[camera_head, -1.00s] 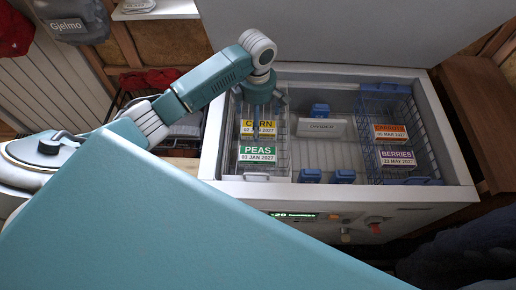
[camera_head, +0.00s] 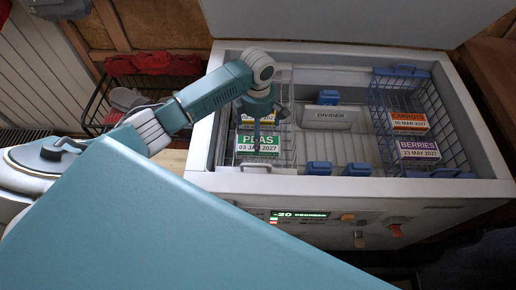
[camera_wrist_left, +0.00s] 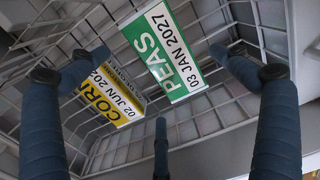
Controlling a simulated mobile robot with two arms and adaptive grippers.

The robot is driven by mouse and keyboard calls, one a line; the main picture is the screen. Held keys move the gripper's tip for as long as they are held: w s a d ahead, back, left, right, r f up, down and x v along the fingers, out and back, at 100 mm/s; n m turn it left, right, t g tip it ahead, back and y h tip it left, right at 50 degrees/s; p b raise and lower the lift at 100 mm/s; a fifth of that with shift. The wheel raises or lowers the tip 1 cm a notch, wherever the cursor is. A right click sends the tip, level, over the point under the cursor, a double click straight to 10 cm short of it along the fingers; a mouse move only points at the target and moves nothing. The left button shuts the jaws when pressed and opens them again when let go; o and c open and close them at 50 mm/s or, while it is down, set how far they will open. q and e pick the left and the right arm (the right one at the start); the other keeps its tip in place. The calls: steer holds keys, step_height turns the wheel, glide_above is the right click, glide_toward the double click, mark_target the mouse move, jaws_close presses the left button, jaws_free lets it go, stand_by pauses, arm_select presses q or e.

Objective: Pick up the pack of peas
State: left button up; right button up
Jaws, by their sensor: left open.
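The pack of peas (camera_head: 270,149), with a green and white label, lies in the wire basket at the left side of the open chest freezer. In the left wrist view the peas pack (camera_wrist_left: 168,52) shows between the spread fingers. I cannot tell whether a finger touches the pack. My right gripper is not in view.
The yellow-labelled corn pack (camera_wrist_left: 108,98) lies close beside the peas. The basket's wire walls (camera_head: 289,120) surround both. A divider (camera_head: 330,116) stands mid-freezer. Carrots (camera_head: 409,121) and berries (camera_head: 418,149) are in the right basket. The freezer's front rim (camera_head: 340,187) is a raised edge.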

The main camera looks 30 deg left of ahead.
arm_select(q)
step_height(320, 180, down, 8)
steer(key=shift+r, duration=0.2)
steer(key=c, duration=1.4)
steer(key=shift+r, duration=0.1)
steer(key=shift+c, duration=1.3)
